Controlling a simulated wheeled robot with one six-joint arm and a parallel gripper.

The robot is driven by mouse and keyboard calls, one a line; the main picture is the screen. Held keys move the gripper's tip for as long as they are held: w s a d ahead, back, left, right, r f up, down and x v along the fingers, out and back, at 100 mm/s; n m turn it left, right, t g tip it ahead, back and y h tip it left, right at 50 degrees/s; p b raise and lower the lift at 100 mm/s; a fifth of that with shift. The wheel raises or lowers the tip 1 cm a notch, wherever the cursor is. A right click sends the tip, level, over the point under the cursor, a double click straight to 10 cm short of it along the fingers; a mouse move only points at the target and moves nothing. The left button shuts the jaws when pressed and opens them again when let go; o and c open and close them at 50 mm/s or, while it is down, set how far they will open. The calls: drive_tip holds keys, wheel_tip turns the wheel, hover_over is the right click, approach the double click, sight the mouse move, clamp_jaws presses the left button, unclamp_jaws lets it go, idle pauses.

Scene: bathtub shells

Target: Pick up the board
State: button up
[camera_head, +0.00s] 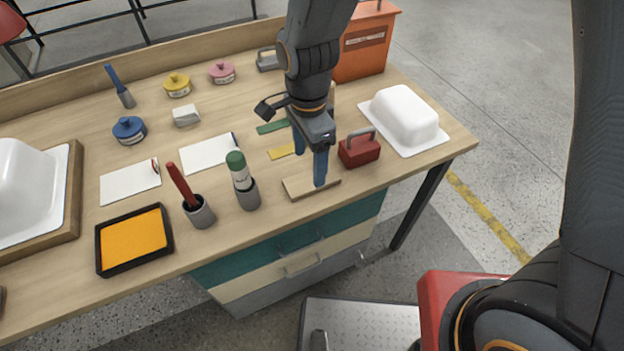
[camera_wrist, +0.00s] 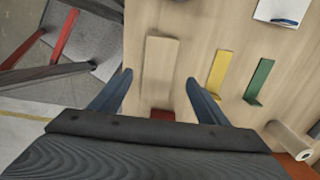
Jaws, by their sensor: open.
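The board is a thin, light wooden piece (camera_head: 296,190) lying flat near the front edge of the workbench. It also shows in the wrist view (camera_wrist: 160,70), between my two blue fingers and lengthwise with them. My gripper (camera_head: 309,170) is open and points down over the board. In the wrist view my gripper (camera_wrist: 159,79) has one finger on each side of the board, with bare table on both sides. Part of the board is hidden behind the near finger in the head view. I cannot tell how high the fingertips are above the table.
A red block with a grey handle (camera_head: 359,150) stands close to the right of my gripper. Yellow (camera_head: 281,152) and green (camera_head: 272,127) strips lie behind the board. A grey cup (camera_head: 248,196) holding a green-topped bottle stands left. A white tub shell (camera_head: 404,114) lies farther right.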

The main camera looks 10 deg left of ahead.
sight(312, 179)
drive_tip(key=shift+d+f+p, duration=0.15)
drive_tip(key=shift+f+p, duration=0.25)
drive_tip(key=shift+f, duration=0.95)
drive_tip(key=shift+d+f+p, duration=0.15)
drive_tip(key=shift+f+p, duration=0.2)
drive_tip(key=shift+f, duration=0.95)
drive_tip(key=shift+c, duration=0.5)
drive_tip(key=c, duration=1.1)
